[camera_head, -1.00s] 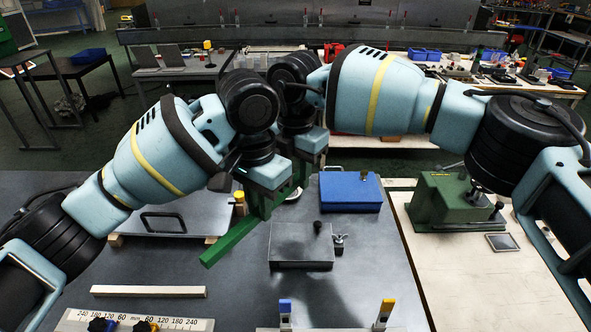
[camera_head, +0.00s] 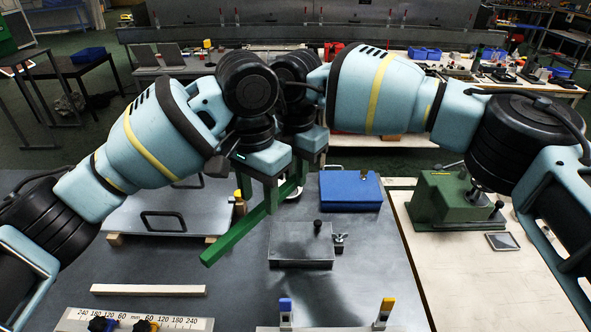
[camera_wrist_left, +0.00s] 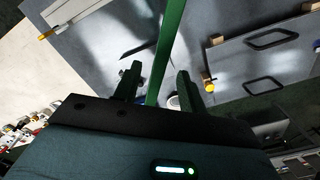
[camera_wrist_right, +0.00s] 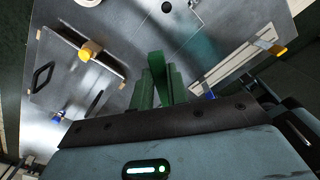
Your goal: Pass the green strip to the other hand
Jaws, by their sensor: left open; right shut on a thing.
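The green strip (camera_head: 235,236) is a long bar held in the air above the dark table, its free end pointing down and left in the head view. My right gripper (camera_wrist_right: 160,86) is shut on the strip; its fingers are mostly hidden behind the left hand in the head view. My left gripper (camera_head: 270,195) is open, close beside the right one. In the left wrist view the strip (camera_wrist_left: 170,45) runs between the spread fingers of my left gripper (camera_wrist_left: 157,78), with a gap visible at each side.
A blue box (camera_head: 350,190) and a grey metal block (camera_head: 301,246) stand on the table near the grippers. A panel with handles (camera_head: 165,215) lies at left, a pale bar (camera_head: 148,290) in front. A green machine (camera_head: 452,200) stands at right.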

